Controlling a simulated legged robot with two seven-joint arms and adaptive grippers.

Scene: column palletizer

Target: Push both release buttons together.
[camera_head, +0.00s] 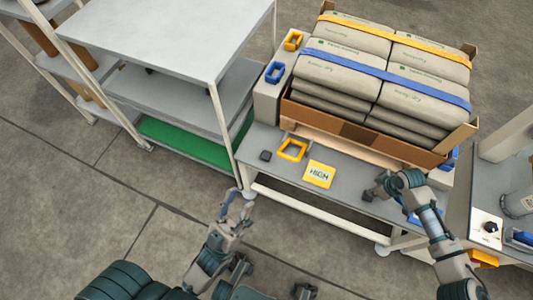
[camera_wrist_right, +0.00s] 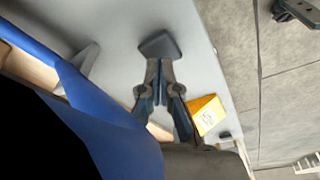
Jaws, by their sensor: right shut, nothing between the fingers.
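A small dark square button (camera_head: 265,155) sits on the grey bench top, left of a yellow frame. A second dark pad, which looks like the other button, lies at the tips of my right gripper (camera_head: 378,189); it also shows in the right wrist view (camera_wrist_right: 160,44). The right gripper is shut and empty, its tips (camera_wrist_right: 161,64) at the pad's edge; I cannot tell if they touch it. My left gripper (camera_head: 237,194) is open and empty, off the bench's front edge, short of the left button in the picture.
A yellow card (camera_head: 319,174) and a yellow frame (camera_head: 292,150) lie on the bench. A carton (camera_head: 430,155) of strapped bags stands behind. A grey shelf cart (camera_head: 165,30) is at left. A control station with a dial (camera_head: 489,228) is at right.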

